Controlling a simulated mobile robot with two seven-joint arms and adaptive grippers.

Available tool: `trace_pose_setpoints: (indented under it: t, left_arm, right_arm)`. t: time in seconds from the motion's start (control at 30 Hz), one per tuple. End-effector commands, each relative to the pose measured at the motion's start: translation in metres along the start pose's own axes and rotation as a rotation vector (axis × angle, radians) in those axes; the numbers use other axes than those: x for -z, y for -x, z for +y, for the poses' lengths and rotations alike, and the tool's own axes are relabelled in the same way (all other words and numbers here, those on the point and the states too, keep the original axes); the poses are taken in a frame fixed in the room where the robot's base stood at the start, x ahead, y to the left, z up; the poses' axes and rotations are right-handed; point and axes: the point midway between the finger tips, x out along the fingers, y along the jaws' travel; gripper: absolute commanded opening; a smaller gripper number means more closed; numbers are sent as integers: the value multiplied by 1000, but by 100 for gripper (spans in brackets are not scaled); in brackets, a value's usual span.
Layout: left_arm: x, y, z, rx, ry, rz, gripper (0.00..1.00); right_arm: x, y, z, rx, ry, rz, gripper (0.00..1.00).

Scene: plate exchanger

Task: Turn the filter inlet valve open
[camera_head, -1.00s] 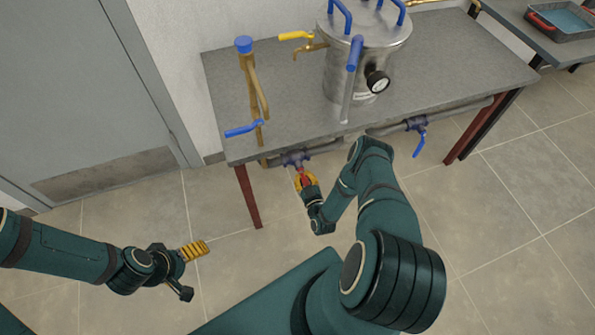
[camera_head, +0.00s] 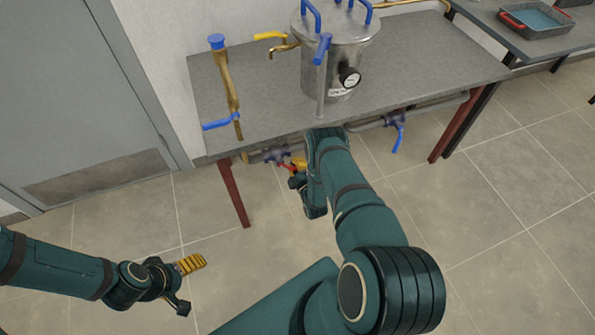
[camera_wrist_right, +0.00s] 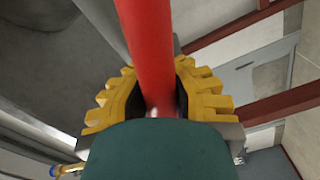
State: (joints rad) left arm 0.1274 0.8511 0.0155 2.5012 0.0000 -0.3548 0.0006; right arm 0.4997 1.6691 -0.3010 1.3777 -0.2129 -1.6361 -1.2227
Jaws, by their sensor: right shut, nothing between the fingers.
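A valve (camera_head: 276,154) with a red handle (camera_head: 288,167) sits on the pipe below the near table edge, left of centre. I cannot read any label naming it as the filter inlet valve. My right gripper (camera_head: 299,164), with yellow finger pads, is shut at the handle's right end, under the table edge and partly hidden by my arm. In the right wrist view the red handle (camera_wrist_right: 147,50) runs along the line between the yellow pads (camera_wrist_right: 160,95); a firm grip does not show. My left gripper (camera_head: 194,284) is open and empty over the floor at lower left.
The grey table (camera_head: 430,70) holds a steel filter vessel (camera_head: 335,60) with a gauge. Other valves have blue handles, at left (camera_head: 220,121) and under the table (camera_head: 398,140), and a yellow one (camera_head: 270,36). Red table legs (camera_head: 232,195) stand nearby. The front floor is clear.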

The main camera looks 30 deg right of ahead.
Motion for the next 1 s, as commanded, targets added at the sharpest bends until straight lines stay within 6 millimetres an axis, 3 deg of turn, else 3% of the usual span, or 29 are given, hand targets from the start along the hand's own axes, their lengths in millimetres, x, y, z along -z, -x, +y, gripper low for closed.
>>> trace_pose_setpoints:
  t: [0.5,1.0]
  left_arm:
    - [0,6,2,0,0,-2,87]
    - [-1,7,3,0,1,-3,87]
  right_arm:
    - [0,0,18,10,337,-11,0]
    - [1,0,21,10,396,-12,0]
